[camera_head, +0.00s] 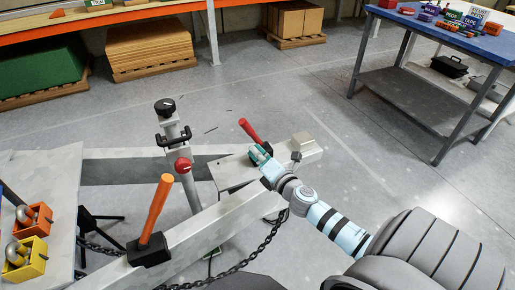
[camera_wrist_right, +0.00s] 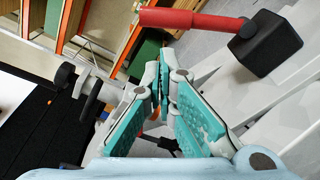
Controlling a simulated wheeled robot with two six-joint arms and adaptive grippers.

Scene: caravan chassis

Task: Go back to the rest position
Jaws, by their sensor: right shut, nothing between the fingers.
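My right gripper (camera_head: 258,154) is teal and sits at the end of my arm, which comes in from the lower right. It is over the pale metal chassis beam (camera_head: 305,152), close to a red handle (camera_head: 248,130). In the right wrist view the gripper's fingertips (camera_wrist_right: 163,75) meet, with nothing between them. The red handle (camera_wrist_right: 185,18) with a black block at its end shows beyond the fingers, apart from them. My left gripper is in neither view.
A jockey post with a black knob (camera_head: 165,107) and red knob stands left of the gripper. A chain (camera_head: 255,260) hangs below. A blue-topped workbench (camera_head: 455,40) is back right. Open floor lies between.

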